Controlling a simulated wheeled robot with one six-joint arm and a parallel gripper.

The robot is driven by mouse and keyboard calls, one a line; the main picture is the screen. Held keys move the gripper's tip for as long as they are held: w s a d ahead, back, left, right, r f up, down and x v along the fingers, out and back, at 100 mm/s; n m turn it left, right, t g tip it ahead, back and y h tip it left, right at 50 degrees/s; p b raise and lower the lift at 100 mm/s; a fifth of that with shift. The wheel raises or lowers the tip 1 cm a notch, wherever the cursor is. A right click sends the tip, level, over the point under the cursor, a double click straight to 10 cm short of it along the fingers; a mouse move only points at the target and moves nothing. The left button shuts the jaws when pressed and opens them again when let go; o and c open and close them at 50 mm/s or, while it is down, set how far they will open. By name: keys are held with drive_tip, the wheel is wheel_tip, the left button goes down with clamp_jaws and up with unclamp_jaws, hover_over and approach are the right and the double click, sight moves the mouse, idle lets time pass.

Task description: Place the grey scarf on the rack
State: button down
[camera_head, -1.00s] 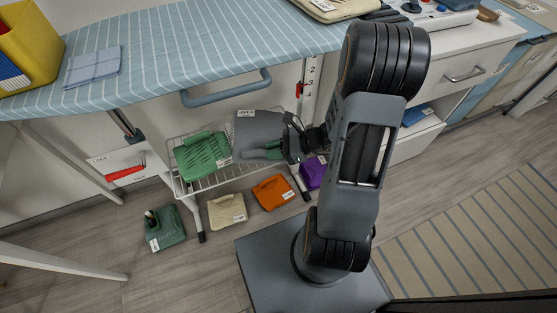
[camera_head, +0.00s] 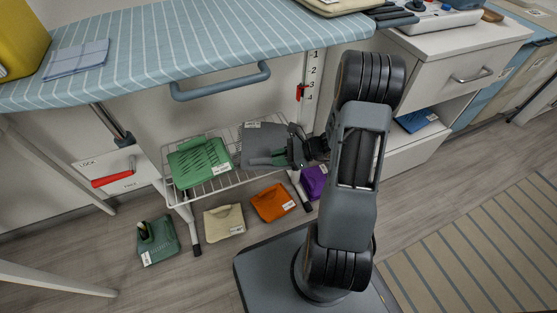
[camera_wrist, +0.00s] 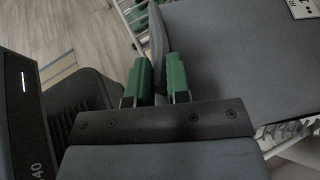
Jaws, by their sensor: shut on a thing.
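The grey scarf (camera_head: 264,138) is a flat folded dark grey piece with a white label, at the right part of the white wire rack (camera_head: 231,179) under the striped board. My gripper (camera_head: 266,160) reaches in from the right with green fingers at the scarf's near edge. In the wrist view the scarf (camera_wrist: 240,60) fills the upper right, and its edge runs between the two green fingertips (camera_wrist: 158,68), which are shut on it. The scarf looks nearly level with the rack; I cannot tell whether its underside touches the wires.
A green folded item (camera_head: 198,162) lies on the rack's left part. Cream (camera_head: 224,222), orange (camera_head: 272,202) and purple (camera_head: 313,182) items lie below.

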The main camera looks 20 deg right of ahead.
drive_tip(key=shift+r, duration=0.1)
drive_tip(key=c, duration=1.1)
unclamp_jaws()
drive_tip(key=p+v, duration=0.5)
drive_tip(key=v, duration=0.6)
drive_tip(key=s+a+r+n+g+h, duration=0.1)
drive_tip(key=s+a+r+n+h, duration=0.2)
drive_tip(key=a+r+n+h, duration=0.3)
drive_tip(key=s+a+r+n+g+h, duration=0.1)
drive_tip(key=s+a+r+n+h, duration=0.3)
drive_tip(key=r+n, duration=0.6)
drive_tip(key=a+n+h, duration=0.2)
drive_tip(key=n, duration=0.4)
drive_tip(key=shift+a, duration=0.3)
